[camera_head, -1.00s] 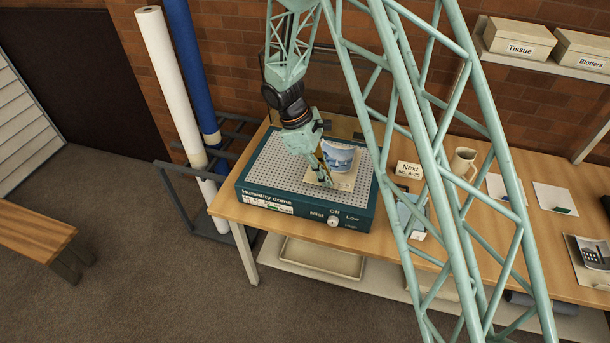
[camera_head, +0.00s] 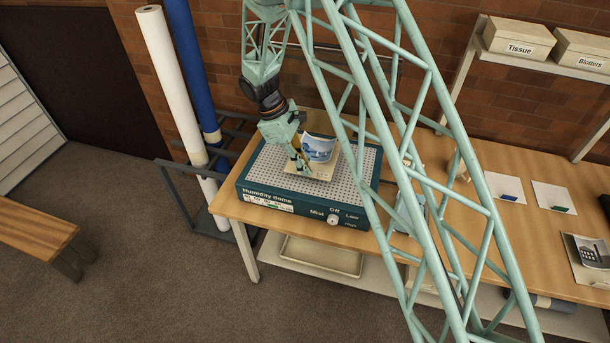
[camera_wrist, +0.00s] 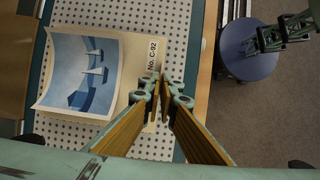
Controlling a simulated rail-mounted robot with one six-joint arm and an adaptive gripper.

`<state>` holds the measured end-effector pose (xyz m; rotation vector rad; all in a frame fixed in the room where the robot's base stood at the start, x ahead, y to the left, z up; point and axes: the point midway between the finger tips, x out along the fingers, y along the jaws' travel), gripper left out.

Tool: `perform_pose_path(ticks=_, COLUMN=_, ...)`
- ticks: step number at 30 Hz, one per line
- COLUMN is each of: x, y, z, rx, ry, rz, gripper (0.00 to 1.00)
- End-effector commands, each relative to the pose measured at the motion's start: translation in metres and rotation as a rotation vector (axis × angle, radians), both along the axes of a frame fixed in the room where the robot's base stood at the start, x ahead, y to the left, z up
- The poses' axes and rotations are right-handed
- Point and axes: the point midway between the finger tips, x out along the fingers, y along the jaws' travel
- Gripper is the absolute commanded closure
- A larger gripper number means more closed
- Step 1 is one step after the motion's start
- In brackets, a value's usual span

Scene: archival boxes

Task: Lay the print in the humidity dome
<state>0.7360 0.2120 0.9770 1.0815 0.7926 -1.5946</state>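The print (camera_head: 319,148) is a curled blue picture on a cream mount. In the wrist view the print (camera_wrist: 85,75) curls up from its mount, which is marked No. C-92. My gripper (camera_head: 301,166) is shut on the mount's edge beside that label; the fingertips (camera_wrist: 161,95) also show in the wrist view. The humidity dome (camera_head: 258,189) is a teal box with a pale perforated bed and a front knob. The print is over the middle of the bed; I cannot tell whether the mount touches it.
My lattice arm hides part of the table's middle. White cards (camera_head: 554,197) and a photo (camera_head: 588,250) lie at right on the wooden table (camera_head: 475,220). White and blue rolls (camera_head: 172,80) stand left of the table. Boxes (camera_head: 517,37) sit on a shelf at the back right.

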Motion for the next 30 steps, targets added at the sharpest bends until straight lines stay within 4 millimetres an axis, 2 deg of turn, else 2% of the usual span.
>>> perform_pose_path(ticks=5, x=0.0, y=0.0, z=-0.006, rx=0.0, ry=0.0, rz=0.0, gripper=1.0)
perform_pose_path(ticks=15, x=0.0, y=0.0, z=-0.032, rx=0.0, ry=0.0, rz=0.001, gripper=1.0)
perform_pose_path(ticks=30, x=0.0, y=0.0, z=-0.037, rx=0.0, ry=0.0, rz=0.0, gripper=1.0)
